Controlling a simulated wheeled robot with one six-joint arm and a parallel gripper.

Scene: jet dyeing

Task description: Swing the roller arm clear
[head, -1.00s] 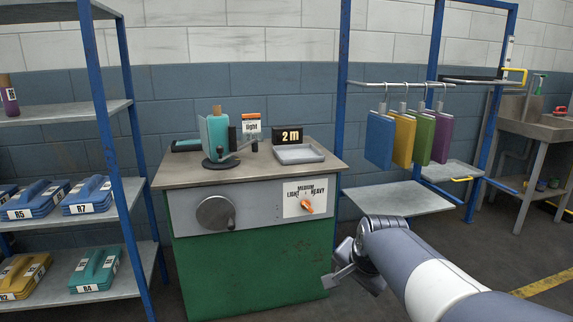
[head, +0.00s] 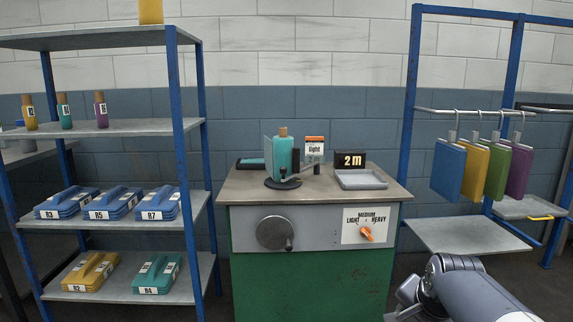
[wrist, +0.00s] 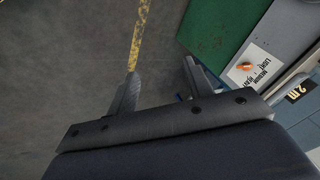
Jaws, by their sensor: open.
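My gripper (wrist: 163,85) is open and empty in the wrist view, over the floor beside the cabinet front. In the head view my gripper (head: 405,308) is low at the right, partly cut off, well below and right of the device.
The cabinet front has a crank wheel (head: 274,232) and an orange selector knob (head: 366,234). Shelving (head: 195,130) stands left; a rack with hanging swatches (head: 449,170) stands right.

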